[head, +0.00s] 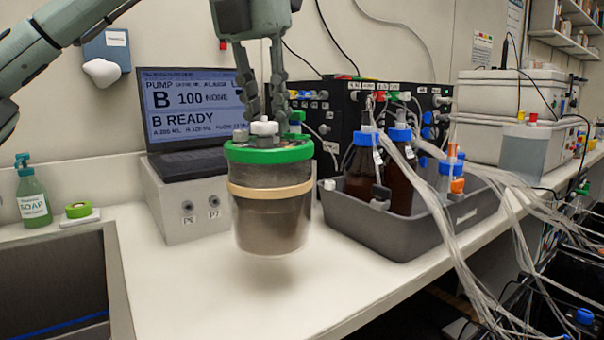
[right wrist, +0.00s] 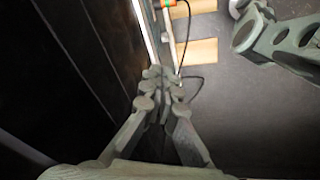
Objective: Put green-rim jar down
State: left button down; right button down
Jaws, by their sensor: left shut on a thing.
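The green-rim jar (head: 270,205) is a translucent grey-brown vessel with a green rim, a tan band and a white cap on top. It is upright, in the middle of the head view. My left gripper (head: 265,115) comes from above and is shut on the fittings at the jar's top. The jar hangs just above the white counter (head: 190,290), with a soft shadow below it. My right gripper (right wrist: 163,78) shows only in the right wrist view, with its fingertips together and nothing between them, away from the jar.
A white box (head: 180,205) with a laptop (head: 190,105) stands behind the jar. A grey tray (head: 410,235) with brown bottles and tubing is close on the right. A sink (head: 55,280) and soap bottle (head: 32,195) are at left. The counter's front is clear.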

pick_arm(q)
jog(key=shift+w+d+f, duration=0.6)
jog(key=shift+d+f, duration=0.1)
jog(key=shift+d, duration=0.2)
jog(key=w+d+f, duration=0.2)
jog(key=d, duration=0.1)
jog(key=shift+w, duration=0.2)
jog(key=shift+s+x, duration=0.15)
jog(key=shift+x, duration=1)
jog(key=shift+s+x, duration=0.1)
jog(key=shift+x, duration=1.05)
pick_arm(e)
jog(key=shift+w, duration=0.25)
pick_arm(q)
jog(key=shift+d+f, duration=0.1)
jog(key=shift+f, duration=0.05)
pick_arm(e)
jog(key=shift+r, duration=0.1)
pick_arm(q)
jog(key=c, duration=1.3)
grip_release()
jog(key=shift+f, duration=0.1)
pick_arm(e)
jog(key=shift+w+r, duration=0.3)
